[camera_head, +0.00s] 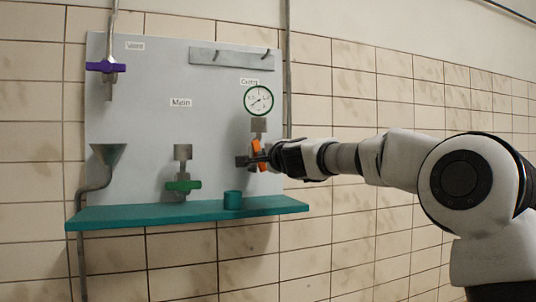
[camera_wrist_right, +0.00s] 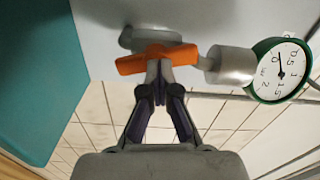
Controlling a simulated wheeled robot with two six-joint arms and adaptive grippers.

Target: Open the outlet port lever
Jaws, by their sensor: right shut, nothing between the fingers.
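The outlet lever (camera_head: 257,150) is orange and sits on the valve below the round gauge at the right of the grey panel. It stands roughly upright, about in line with the pipe piece (camera_head: 258,125) above it. My right gripper (camera_head: 264,158) is at the lever, coming from the right. In the right wrist view the orange lever (camera_wrist_right: 150,60) lies across the top of the fingertips (camera_wrist_right: 159,68), which are together with nothing between them. The tips appear at or against the lever's middle; exact contact is unclear. My left gripper is not in view.
The gauge (camera_head: 259,100) has a green rim. A purple lever (camera_head: 106,67) is at upper left, a green lever (camera_head: 183,185) at lower middle. A funnel (camera_head: 108,155) is at left.

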